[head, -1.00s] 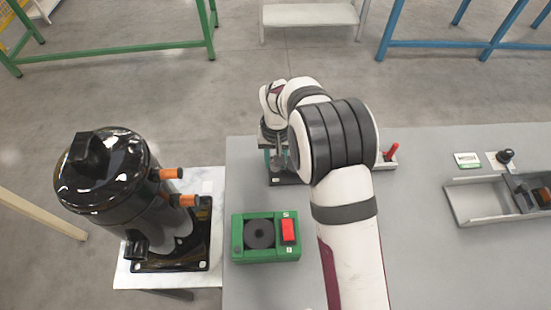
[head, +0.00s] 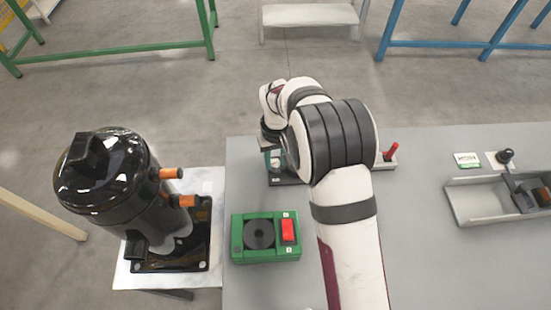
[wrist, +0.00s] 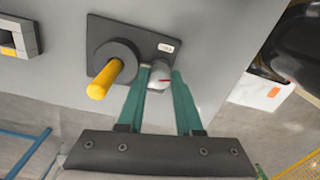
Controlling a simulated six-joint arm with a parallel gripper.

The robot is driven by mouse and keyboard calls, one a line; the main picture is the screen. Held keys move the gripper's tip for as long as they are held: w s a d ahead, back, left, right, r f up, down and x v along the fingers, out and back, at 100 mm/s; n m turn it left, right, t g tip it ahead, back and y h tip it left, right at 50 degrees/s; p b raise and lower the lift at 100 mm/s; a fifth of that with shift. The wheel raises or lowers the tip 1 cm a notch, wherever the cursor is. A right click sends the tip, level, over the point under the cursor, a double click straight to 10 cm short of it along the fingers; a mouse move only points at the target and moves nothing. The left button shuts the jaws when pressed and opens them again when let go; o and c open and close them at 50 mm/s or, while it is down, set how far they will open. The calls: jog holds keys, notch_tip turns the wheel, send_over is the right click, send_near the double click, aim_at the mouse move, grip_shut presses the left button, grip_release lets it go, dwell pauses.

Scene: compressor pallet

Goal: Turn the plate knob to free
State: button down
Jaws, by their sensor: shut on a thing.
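The plate also bears a black round disc with a yellow peg (wrist: 105,79) beside the knob. My gripper (wrist: 162,78) has two green fingers, one on each side of the knob, and is shut on it. In the head view the dark plate (head: 283,181) shows only partly, and my arm hides the knob there.
A black compressor (head: 110,190) stands on a pale pallet at left. A green box (head: 265,252) with a red switch sits on the grey table in front. A red lever (head: 392,149) and a grey tray (head: 480,203) lie to the right. The table's middle right is clear.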

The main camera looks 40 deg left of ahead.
jog(key=shift+w, duration=0.1)
jog(key=c, duration=0.6)
grip_release()
jog(key=shift+d, duration=0.1)
